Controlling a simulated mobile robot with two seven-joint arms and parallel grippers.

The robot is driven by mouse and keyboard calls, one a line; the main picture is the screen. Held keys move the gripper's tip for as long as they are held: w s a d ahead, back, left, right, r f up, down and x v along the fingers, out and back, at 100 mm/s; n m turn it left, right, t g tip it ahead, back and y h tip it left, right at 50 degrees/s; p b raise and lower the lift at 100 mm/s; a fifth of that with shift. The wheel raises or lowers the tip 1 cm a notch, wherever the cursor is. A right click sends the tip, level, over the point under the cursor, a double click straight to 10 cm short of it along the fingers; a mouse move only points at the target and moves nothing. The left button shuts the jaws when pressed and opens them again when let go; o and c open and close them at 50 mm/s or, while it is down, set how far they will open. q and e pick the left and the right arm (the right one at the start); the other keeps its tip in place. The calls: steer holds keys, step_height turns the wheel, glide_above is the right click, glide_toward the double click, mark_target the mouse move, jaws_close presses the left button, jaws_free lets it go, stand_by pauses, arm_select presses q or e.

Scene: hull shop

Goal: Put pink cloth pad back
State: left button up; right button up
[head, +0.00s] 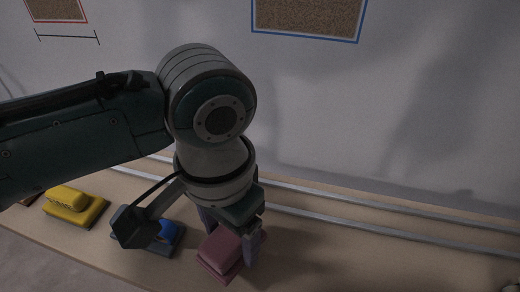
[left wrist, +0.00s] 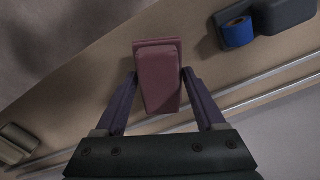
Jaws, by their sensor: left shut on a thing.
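The pink cloth pad (head: 222,244) is a dusky pink block with a thin, slightly wider pink layer at one end or underneath. It is low over the wooden bench, and I cannot tell whether it touches it. My left gripper (head: 233,236) reaches down from above and is shut on the pad, one finger on each side. In the left wrist view the pad (left wrist: 158,78) sits between the two dark fingers of the gripper (left wrist: 159,76). My right gripper is not in view.
Left of the pad, a blue item (head: 168,231) sits on a dark grey holder (head: 160,246), partly hidden by my wrist. A yellow block on a yellow base (head: 72,205) is farther left. Metal rails (head: 335,215) run along the bench's back by the wall.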

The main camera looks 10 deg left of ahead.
mark_target(232, 250)
arm_select(q)
step_height(232, 250, down, 4)
steer(key=shift+f+b, duration=0.1)
steer(key=shift+b, duration=0.9)
steer(key=o, duration=1.2)
steer(key=shift+o, duration=0.2)
steer(key=shift+r, duration=0.2)
